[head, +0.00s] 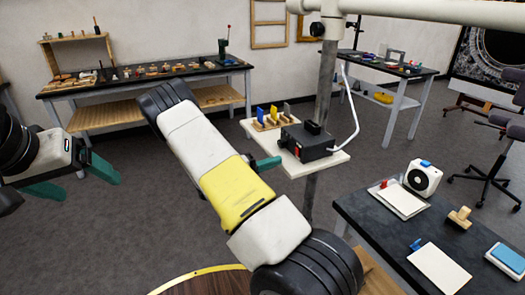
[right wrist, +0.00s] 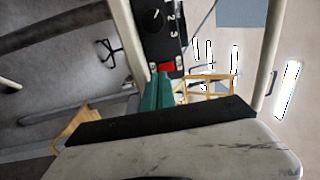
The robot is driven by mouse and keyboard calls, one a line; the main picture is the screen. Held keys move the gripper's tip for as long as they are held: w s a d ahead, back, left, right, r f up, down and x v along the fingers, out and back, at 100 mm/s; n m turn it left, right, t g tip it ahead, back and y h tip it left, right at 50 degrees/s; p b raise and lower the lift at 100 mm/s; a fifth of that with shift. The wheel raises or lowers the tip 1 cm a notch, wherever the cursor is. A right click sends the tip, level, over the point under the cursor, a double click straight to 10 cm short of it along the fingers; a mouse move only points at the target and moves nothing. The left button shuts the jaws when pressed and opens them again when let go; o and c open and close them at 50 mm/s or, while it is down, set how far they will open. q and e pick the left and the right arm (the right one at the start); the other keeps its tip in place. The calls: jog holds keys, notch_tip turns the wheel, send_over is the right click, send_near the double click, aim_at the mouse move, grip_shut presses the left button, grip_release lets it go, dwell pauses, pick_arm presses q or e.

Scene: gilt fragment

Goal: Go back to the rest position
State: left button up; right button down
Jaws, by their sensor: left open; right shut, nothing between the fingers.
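My left gripper (head: 92,190) is at the left of the head view, its teal fingers spread apart with nothing between them. My right arm crosses the middle of the head view and hides most of its own hand. The teal fingertips of my right gripper (head: 266,163) show just left of a black box (head: 306,143). In the right wrist view the right gripper (right wrist: 158,76) is shut and empty. Its tips are close to the red switch (right wrist: 167,67) on the box; I cannot tell whether they touch.
The box stands on a white shelf (head: 335,162) fixed to a grey pole (head: 325,75). The shelf also bears colored upright pieces (head: 273,113). A dark table (head: 365,220) is at right. A workbench (head: 150,80) stands at the back left. Open floor lies between.

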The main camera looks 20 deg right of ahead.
jog(key=a, duration=0.8)
jog(key=s+r+m+g+y, duration=0.2)
jog(key=s+r+m+y, duration=0.4)
jog(key=m, duration=0.3)
jog(key=s+r+m+g+y, duration=0.25)
jog(key=s+m+y, duration=0.35)
jog(key=s+m, duration=0.3)
jog(key=s+a+r+m+t+y, duration=0.4)
jog(key=r+m, duration=0.3)
jog(key=m, duration=0.2)
jog(key=s+a+r+m+t+y, duration=0.5)
jog(key=a+r+m, duration=0.1)
jog(key=r+m, duration=0.2)
jog(key=shift+s+a+m, duration=0.2)
jog(key=shift+s+m, duration=0.05)
jog(key=shift+m, duration=0.35)
